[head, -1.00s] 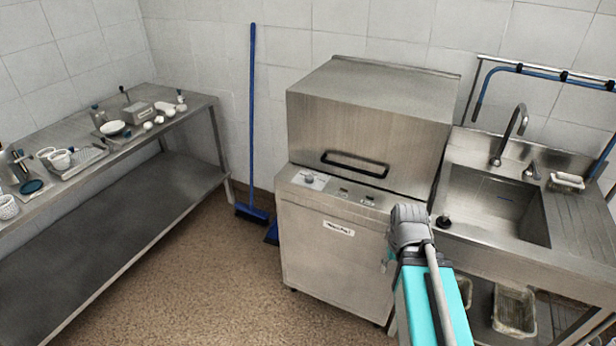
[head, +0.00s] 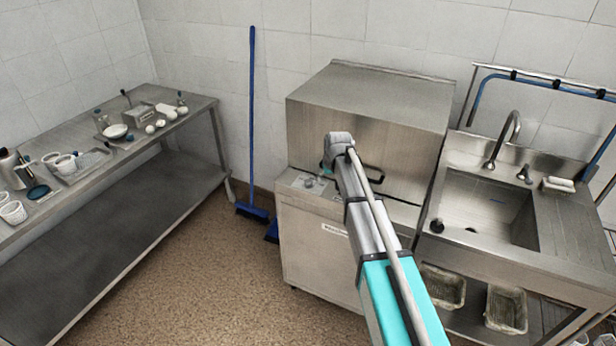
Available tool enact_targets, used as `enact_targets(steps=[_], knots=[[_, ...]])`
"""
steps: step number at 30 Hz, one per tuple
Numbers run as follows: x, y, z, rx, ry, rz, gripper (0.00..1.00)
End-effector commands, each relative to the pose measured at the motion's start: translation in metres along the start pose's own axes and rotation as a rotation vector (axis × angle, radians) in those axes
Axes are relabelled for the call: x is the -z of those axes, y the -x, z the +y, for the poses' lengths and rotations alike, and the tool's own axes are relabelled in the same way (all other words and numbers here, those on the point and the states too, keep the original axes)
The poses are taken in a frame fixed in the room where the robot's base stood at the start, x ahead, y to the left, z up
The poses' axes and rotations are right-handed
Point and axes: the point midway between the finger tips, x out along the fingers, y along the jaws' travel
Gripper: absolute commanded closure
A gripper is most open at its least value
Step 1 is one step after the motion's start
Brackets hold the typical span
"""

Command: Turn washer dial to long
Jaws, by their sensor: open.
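The washer (head: 300,240) is a steel box-shaped machine with a hood and a dark handle (head: 374,174). Its dial (head: 309,182) is a small pale round knob at the left of the control strip, on a light label plate. The dial's markings and setting are too small to read. My gripper (head: 325,172) is open, just right of and close to the dial in the head view. It is mostly hidden behind my wrist, and I cannot tell whether it touches the dial. My arm covers the right part of the control strip.
A steel sink (head: 490,210) with a tap (head: 508,130) stands right of the washer. A blue broom (head: 252,130) leans on the wall to its left. A steel table (head: 140,175) with dishes is at the far left. Open floor lies between table and washer.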

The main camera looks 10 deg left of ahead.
Motion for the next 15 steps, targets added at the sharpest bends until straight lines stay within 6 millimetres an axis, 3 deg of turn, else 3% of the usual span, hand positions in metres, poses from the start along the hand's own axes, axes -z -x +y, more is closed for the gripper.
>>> enact_targets(steps=[1,6,15], knots=[[0.029,-0.001,-0.009,0.005,0.020,0.017,0.18],[0.068,-0.005,-0.030,0.014,0.063,0.057,0.18],[0.075,-0.007,-0.036,0.017,0.073,0.070,0.18]])
